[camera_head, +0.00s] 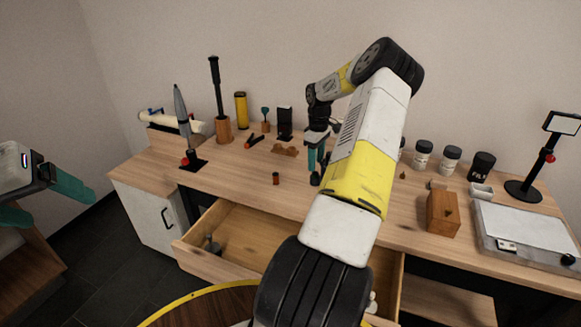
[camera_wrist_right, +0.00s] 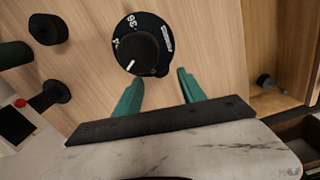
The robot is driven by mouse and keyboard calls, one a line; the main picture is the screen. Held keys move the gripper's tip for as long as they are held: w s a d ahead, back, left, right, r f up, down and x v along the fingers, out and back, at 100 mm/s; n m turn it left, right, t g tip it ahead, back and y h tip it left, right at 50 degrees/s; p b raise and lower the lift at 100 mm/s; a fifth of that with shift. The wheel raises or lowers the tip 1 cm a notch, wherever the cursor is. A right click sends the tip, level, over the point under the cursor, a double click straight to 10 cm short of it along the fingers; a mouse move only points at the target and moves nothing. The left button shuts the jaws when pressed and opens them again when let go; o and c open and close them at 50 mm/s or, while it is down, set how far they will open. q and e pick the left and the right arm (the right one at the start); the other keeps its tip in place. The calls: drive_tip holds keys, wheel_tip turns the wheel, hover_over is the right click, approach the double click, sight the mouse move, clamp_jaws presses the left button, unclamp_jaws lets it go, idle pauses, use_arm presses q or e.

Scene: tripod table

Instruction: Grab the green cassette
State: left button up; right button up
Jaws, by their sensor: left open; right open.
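A cassette (camera_wrist_right: 142,45) with a black round end, marked 36, stands on the wooden table top in the right wrist view. Its side colour is mostly hidden, so I cannot confirm green. My right gripper (camera_wrist_right: 158,80) is open and empty, its teal fingertips short of the cassette in the picture. In the head view the right gripper (camera_head: 316,172) points down over the table behind the drawer, with a dark shape just below it, probably the cassette. My left gripper (camera_head: 60,211) is open and empty at the far left, away from the table.
A small reddish-brown canister (camera_head: 276,179) stands left of my right gripper. The open drawer (camera_head: 230,220) is in front. Black jars (camera_head: 451,160), a wooden box (camera_head: 442,213) and a light panel (camera_head: 530,232) are to the right. Upright tools line the back. My right arm hides part of the table.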

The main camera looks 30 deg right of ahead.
sight(315, 177)
drive_tip(key=shift+f, duration=1.9)
clamp_jaws()
drive_tip(key=shift+r, duration=0.1)
